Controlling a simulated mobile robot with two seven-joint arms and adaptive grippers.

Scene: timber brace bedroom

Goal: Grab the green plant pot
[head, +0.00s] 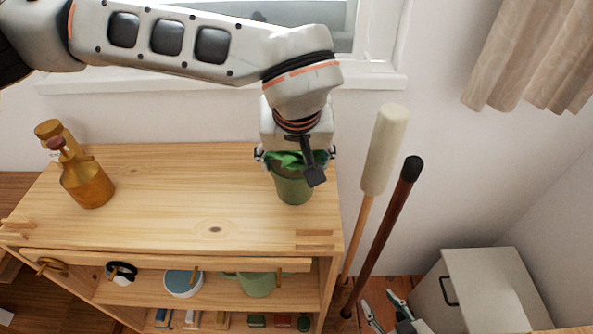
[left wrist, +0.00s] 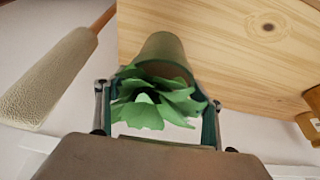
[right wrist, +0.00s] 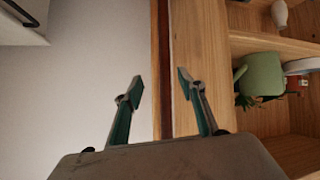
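The green plant pot (head: 294,188) stands upright on the wooden shelf top near its right end, with green leaves showing above its rim. In the left wrist view the pot (left wrist: 165,47) lies beyond the leafy plant (left wrist: 155,104). My left gripper (head: 294,156) is over the pot from above, its fingers apart on either side of the leaves. In the left wrist view the left gripper (left wrist: 160,110) looks wide open; I cannot tell whether a finger touches the plant. My right gripper (head: 385,315) is low, right of the shelf unit; in its wrist view (right wrist: 157,88) it is open and empty.
Amber bottles (head: 85,182) stand at the shelf top's left. A green mug (head: 255,284) and a blue-white bowl (head: 183,282) sit on the shelf below. A pale roller-like pole (head: 384,150) and a dark pole (head: 385,235) lean right of the unit. A white cabinet (head: 480,290) stands lower right.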

